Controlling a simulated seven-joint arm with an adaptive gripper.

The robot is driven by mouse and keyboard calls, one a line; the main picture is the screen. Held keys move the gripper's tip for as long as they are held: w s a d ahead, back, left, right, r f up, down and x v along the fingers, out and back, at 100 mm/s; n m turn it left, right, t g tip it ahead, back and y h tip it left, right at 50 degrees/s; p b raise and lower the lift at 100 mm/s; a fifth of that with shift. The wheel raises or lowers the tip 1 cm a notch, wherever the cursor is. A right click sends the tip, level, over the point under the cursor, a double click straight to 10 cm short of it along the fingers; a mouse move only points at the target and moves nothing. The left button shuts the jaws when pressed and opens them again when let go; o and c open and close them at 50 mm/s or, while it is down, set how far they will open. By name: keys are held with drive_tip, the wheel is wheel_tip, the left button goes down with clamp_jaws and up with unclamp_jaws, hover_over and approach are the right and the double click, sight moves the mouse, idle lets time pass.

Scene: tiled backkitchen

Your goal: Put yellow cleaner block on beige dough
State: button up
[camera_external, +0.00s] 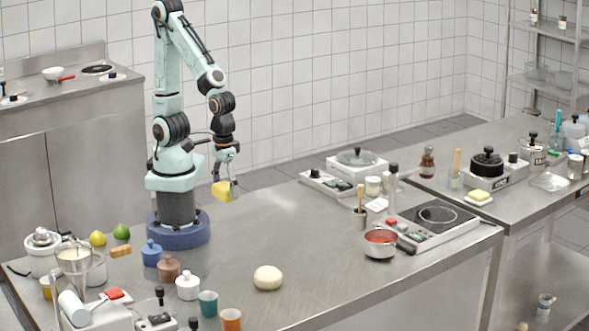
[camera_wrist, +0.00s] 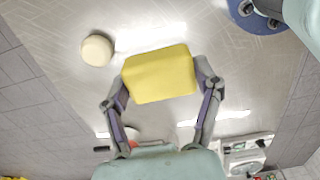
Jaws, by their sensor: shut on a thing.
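The yellow cleaner block (camera_external: 222,190) is held in the air above the steel table, near my arm's base. My gripper (camera_external: 229,183) is shut on it. In the wrist view the block (camera_wrist: 160,74) sits between the two fingers of my gripper (camera_wrist: 160,82), one at each end. The beige dough (camera_external: 267,278) is a pale round ball on the table, toward the front middle, apart from the block.
Small blue (camera_external: 151,253), brown (camera_external: 169,268) and white (camera_external: 188,286) pots and teal (camera_external: 208,303) and orange (camera_external: 231,319) cups stand left of the dough.

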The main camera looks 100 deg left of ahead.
drive_tip(key=w+d+f, duration=0.5)
drive_tip(key=w+d, duration=0.1)
drive_tip(key=w, duration=0.1)
hover_over(268, 271)
drive_tip(key=f, duration=0.4)
drive_tip(key=shift+s+a+f, duration=0.15)
drive_tip(key=shift+s+a, duration=0.1)
drive_tip(key=shift+w+d+f, duration=0.1)
drive_tip(key=shift+w+f, duration=0.05)
drive_tip(key=shift+f, duration=0.8)
drive_tip(key=shift+w+d+f, duration=0.1)
drive_tip(key=shift+f, duration=0.8)
drive_tip(key=shift+f, duration=0.1)
drive_tip(key=o, duration=1.2)
